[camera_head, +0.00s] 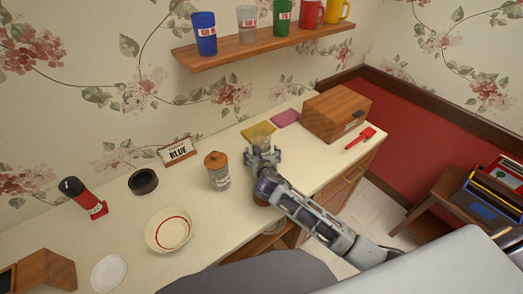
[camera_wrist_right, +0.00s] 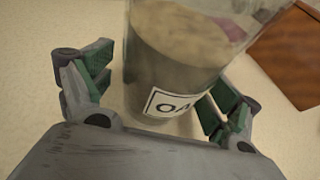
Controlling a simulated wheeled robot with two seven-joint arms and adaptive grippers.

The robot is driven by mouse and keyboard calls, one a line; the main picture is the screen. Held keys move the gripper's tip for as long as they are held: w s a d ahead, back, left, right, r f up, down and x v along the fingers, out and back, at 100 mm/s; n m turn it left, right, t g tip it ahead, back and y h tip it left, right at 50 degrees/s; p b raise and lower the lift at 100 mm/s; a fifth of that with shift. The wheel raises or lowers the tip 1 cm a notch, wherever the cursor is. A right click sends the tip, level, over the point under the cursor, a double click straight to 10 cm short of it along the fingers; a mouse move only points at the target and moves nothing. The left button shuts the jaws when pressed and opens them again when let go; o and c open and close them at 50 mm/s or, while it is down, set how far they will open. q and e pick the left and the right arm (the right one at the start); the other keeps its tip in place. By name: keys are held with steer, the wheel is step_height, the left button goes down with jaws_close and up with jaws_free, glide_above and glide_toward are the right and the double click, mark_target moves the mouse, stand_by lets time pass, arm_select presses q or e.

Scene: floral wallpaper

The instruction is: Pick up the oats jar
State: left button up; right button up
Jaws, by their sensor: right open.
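The oats jar (camera_wrist_right: 165,60) is clear glass with beige contents and a white label reading "OA", partly cut off, in the right wrist view. In the head view the jar (camera_head: 263,133) stands on the counter just beyond my right gripper (camera_head: 262,154), which hides its lower part. In the wrist view my right gripper (camera_wrist_right: 160,100) is open, with one finger on each side of the jar. I cannot tell whether either finger touches it. My left gripper is not in view.
A second jar (camera_head: 218,174) with a brown lid stands left of my gripper. A wooden box (camera_head: 335,113), a red utensil (camera_head: 360,138) and yellow (camera_head: 258,130) and pink cloths (camera_head: 285,118) lie around. A bowl (camera_head: 169,229) sits front left. A mug shelf (camera_head: 265,45) hangs above.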

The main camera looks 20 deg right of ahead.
mark_target(260, 131)
stand_by(0.3)
steer(key=shift+r, duration=0.1)
steer(key=c, duration=1.5)
steer(key=shift+o, duration=0.2)
steer(key=shift+r+p, duration=0.3)
steer(key=shift+r, duration=4.7)
